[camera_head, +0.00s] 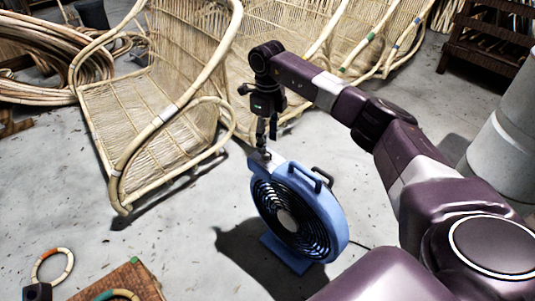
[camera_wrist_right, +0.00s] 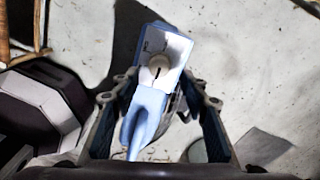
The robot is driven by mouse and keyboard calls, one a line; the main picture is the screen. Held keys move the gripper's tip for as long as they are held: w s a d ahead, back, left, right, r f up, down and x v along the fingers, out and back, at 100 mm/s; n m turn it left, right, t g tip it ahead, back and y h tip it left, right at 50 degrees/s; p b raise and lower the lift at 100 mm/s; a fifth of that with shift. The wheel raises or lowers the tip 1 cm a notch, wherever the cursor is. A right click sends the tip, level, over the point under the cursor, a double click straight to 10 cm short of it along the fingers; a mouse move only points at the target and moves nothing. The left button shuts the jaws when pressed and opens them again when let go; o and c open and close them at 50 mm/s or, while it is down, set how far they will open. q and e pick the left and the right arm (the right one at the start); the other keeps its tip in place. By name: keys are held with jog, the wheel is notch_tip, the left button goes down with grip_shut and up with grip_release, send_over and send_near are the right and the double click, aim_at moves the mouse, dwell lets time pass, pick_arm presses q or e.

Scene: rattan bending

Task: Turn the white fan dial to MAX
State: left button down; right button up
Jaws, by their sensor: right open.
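The blue fan (camera_head: 333,216) stands on the grey floor, its round grille facing the front left. In the right wrist view its blue housing (camera_wrist_right: 146,106) runs up to a white control panel (camera_wrist_right: 177,46). The white dial (camera_wrist_right: 159,66) sits on that panel, with a short dark pointer line; the panel marks are too small to read. My right gripper (camera_head: 265,152) is directly above the top of the fan. In the wrist view its fingers (camera_wrist_right: 162,90) are spread, one on either side of the housing and near the dial. Contact cannot be told. My left gripper is out of view.
A rattan chair (camera_head: 140,100) stands left of the fan, with more rattan seats (camera_head: 285,30) behind. Coiled rattan (camera_head: 50,75) lies at the far left. A grey drum (camera_head: 510,140) is at the right. A wooden board (camera_head: 125,283) lies front left. Floor around the fan is mostly clear.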

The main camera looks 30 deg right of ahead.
aim_at(268, 152)
notch_tip(268, 152, down, 5)
jog(key=shift+f+b, duration=0.1)
jog(key=shift+b, duration=0.65)
grip_shut()
